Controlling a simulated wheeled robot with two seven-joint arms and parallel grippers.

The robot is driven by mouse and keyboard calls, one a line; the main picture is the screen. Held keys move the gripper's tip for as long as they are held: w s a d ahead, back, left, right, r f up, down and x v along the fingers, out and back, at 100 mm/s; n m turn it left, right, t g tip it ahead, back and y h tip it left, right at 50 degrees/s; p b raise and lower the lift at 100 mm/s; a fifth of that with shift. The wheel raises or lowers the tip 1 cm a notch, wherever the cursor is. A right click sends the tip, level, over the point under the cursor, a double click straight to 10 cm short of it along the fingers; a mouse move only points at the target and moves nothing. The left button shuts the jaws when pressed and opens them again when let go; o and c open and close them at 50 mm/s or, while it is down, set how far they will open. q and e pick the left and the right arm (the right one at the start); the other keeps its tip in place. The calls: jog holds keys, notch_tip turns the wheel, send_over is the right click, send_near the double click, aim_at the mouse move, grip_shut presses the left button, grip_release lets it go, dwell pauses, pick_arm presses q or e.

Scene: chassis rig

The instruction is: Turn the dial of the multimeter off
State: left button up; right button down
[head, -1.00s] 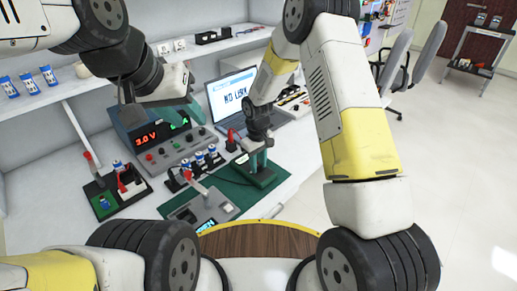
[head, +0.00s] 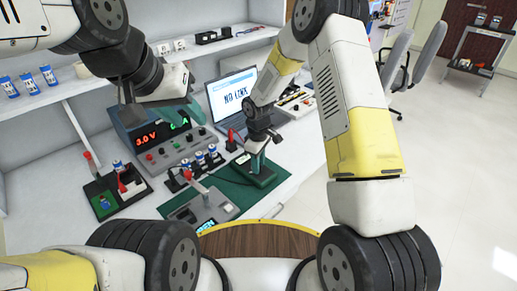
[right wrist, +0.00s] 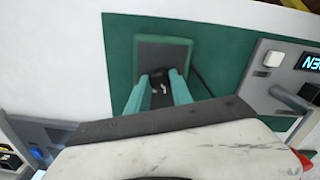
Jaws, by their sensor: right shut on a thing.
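The multimeter (head: 262,180) has a green casing and lies on a dark green mat (head: 235,193) in the middle of the head view. The right wrist view shows its grey face in a green rim (right wrist: 150,23). My right gripper (head: 257,163) points down over it. In the right wrist view, the teal fingers (right wrist: 160,92) are shut on the dark round dial (right wrist: 160,76), which they partly hide. The dial's markings cannot be read. My left gripper (head: 185,108) hangs in front of the power supply (head: 140,130), away from the multimeter; its jaw opening is unclear.
A grey fixture (head: 205,207) with a lever and a small lit display stands left of the multimeter. A laptop (head: 238,97) reading "NO LINK" stands behind. Trays with small cylinders (head: 212,151) and a red-handled switch (head: 122,187) are at left. Bare white bench lies to the right.

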jog(key=shift+d+n, duration=0.1)
jog(key=shift+n, duration=2)
jog(key=c, duration=1.1)
grip_release()
jog(key=shift+r, duration=3.9)
